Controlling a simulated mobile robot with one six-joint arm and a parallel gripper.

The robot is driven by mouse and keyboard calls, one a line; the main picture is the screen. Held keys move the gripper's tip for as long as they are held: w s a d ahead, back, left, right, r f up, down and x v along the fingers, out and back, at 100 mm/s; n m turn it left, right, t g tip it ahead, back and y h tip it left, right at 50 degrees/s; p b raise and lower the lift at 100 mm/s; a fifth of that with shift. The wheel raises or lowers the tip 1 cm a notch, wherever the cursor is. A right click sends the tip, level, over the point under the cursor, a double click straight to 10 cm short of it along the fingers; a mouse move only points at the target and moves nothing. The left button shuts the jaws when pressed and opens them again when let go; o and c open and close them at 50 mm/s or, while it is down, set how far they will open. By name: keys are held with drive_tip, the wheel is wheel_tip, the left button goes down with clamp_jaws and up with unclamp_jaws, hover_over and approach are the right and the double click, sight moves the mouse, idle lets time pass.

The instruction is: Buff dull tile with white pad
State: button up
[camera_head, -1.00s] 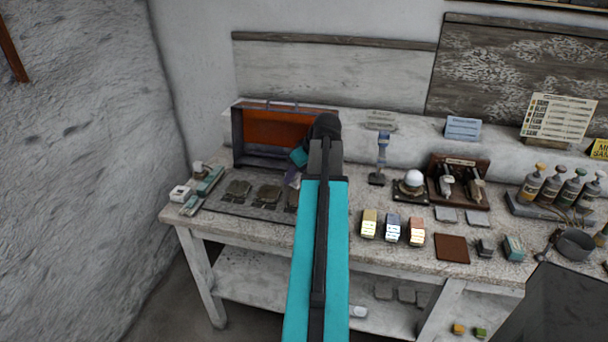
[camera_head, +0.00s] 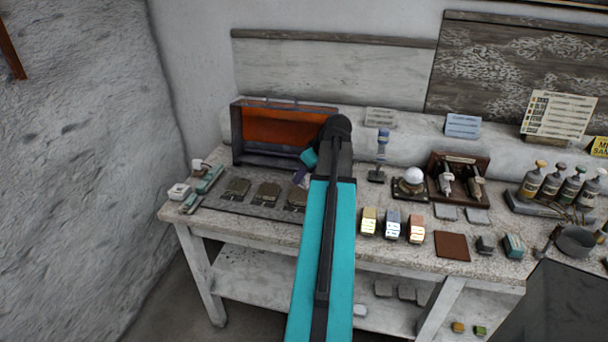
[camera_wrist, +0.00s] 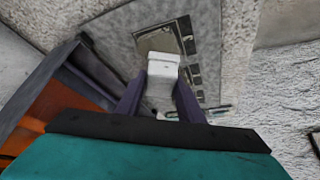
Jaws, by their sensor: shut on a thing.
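My gripper (camera_wrist: 162,92) is shut on a white pad (camera_wrist: 163,64), with one purple finger on each side of it. In the wrist view the pad overlaps the near edge of a brownish-grey tile (camera_wrist: 157,40); I cannot tell whether they touch. In the head view several dull tiles (camera_head: 267,194) lie in a row on a dark grey mat (camera_head: 225,207). My gripper (camera_head: 302,180) is at the right end of that row, over or beside the rightmost tile (camera_head: 297,198). My arm hides the pad there.
An orange-lined open box (camera_head: 285,127) stands behind the tiles. A white block (camera_head: 179,191) and a teal bar (camera_head: 209,180) lie at the left. Gold, silver and copper blocks (camera_head: 392,227), a brown square (camera_head: 452,246) and a white sphere on a stand (camera_head: 413,177) are right of my arm.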

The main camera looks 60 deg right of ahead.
sight(300, 196)
drive_tip(key=shift+f+b, duration=0.95)
drive_tip(key=shift+f, duration=0.9)
drive_tip(key=shift+f, duration=0.15)
drive_tip(key=shift+f+b, duration=0.35)
drive_tip(key=shift+f, duration=0.15)
drive_tip(key=shift+f+b, duration=0.35)
drive_tip(key=shift+f, duration=0.25)
drive_tip(key=shift+w+d, duration=0.1)
drive_tip(key=shift+w, duration=0.35)
drive_tip(key=shift+w, duration=0.15)
drive_tip(key=shift+w, duration=0.25)
drive_tip(key=shift+f, duration=0.1)
